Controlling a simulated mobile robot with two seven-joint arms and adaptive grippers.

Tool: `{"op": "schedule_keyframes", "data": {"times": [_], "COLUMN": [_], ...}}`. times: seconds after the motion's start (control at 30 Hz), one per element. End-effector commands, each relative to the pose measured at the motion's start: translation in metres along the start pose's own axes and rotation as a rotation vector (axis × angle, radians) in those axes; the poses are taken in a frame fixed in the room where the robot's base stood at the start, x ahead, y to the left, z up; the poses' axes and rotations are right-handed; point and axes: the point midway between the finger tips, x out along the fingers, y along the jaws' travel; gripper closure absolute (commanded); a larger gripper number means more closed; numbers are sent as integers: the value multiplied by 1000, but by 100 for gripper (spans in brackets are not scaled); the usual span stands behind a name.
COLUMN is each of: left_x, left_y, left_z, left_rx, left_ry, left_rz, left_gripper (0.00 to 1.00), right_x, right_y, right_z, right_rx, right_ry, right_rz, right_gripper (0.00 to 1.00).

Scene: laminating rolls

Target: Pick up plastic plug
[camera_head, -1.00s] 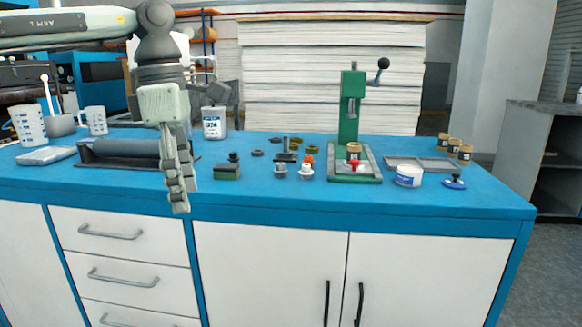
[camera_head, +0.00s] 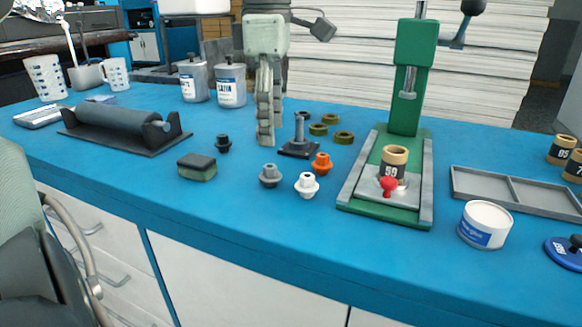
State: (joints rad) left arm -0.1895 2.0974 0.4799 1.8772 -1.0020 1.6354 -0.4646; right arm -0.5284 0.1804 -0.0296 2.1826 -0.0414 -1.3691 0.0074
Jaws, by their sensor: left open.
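Several small plug-shaped pieces stand on the blue bench: an orange one (camera_head: 321,163), a white one (camera_head: 306,185), a grey one (camera_head: 269,175) and a black one (camera_head: 223,143). The frames do not show which is the plastic plug. My left gripper (camera_head: 266,136) points down with open fingers, seen nearly edge-on. In the picture its fingertips are just above the grey piece and left of a dark post on a square base (camera_head: 298,139). It holds nothing visible. My right gripper is out of view.
A green press (camera_head: 408,110) with a ring marked 59 (camera_head: 393,160) and red knob stands right of the pieces. A roller (camera_head: 122,120), dark block (camera_head: 197,167), olive rings (camera_head: 343,137), white tub (camera_head: 485,224) and grey tray (camera_head: 478,186) surround them. The front strip is clear.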

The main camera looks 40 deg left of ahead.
Motion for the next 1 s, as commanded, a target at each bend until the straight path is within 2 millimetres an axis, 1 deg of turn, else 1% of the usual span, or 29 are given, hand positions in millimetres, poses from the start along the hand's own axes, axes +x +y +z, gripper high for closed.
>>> {"op": "schedule_keyframes", "data": {"times": [0.03, 0.2, 0.33, 0.5, 0.6, 0.83, 1.0], "left_x": [7, 26, 44, 67, 73, 74, 74], "left_y": [0, 0, 1, 2, 2, 3, 3], "left_z": [0, -1, -2, -3, -3, -3, -3], "left_rx": [0, 2, 0, 1, 1, 0, 0], "left_ry": [0, 0, 0, 0, 0, 0, 0], "left_rz": [-4, -4, -7, -4, -3, -1, -2], "left_gripper": [43, 43, 43, 43, 43, 43, 64], "right_x": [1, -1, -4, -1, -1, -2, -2], "right_y": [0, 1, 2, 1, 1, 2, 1], "right_z": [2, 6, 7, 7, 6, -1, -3], "right_rx": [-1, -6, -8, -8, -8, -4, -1], "right_ry": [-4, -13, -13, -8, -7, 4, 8], "right_rz": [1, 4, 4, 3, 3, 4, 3], "right_gripper": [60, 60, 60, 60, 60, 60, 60]}}
